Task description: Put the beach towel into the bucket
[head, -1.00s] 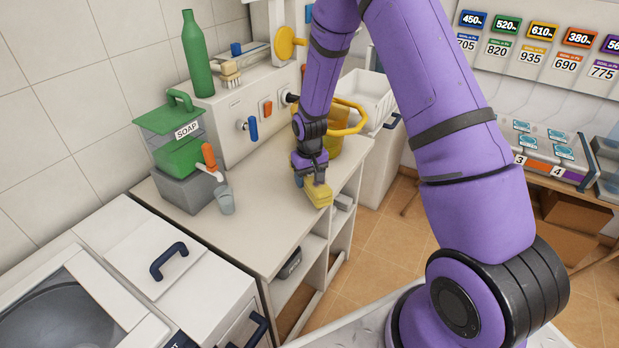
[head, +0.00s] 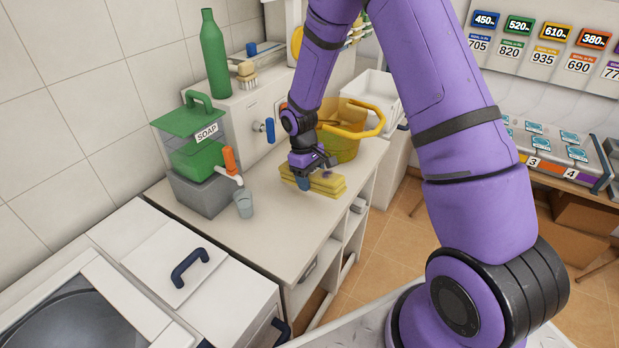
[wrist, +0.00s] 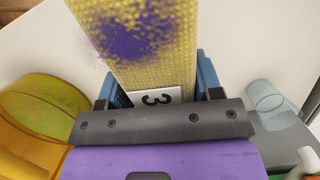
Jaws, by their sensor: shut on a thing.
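The beach towel (head: 325,187) is a folded yellow bundle at my gripper, over the white counter. In the wrist view the towel (wrist: 165,75) has a yellow weave, a purple patch and a white tag reading 3. My gripper (head: 305,182) is shut on it, with blue fingers on either side in the wrist view (wrist: 162,85). I cannot tell whether the towel touches the counter. The yellow bucket (head: 345,150) stands on the counter just behind and right of my gripper, partly hidden by my arm. The bucket also shows at left in the wrist view (wrist: 18,125).
A green-lidded soap dispenser (head: 192,150) with an orange tap stands left on the counter, a small clear cup (head: 244,204) by it. A green bottle (head: 213,58) and a brush (head: 246,74) are on the raised ledge. The counter's front middle (head: 270,235) is clear.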

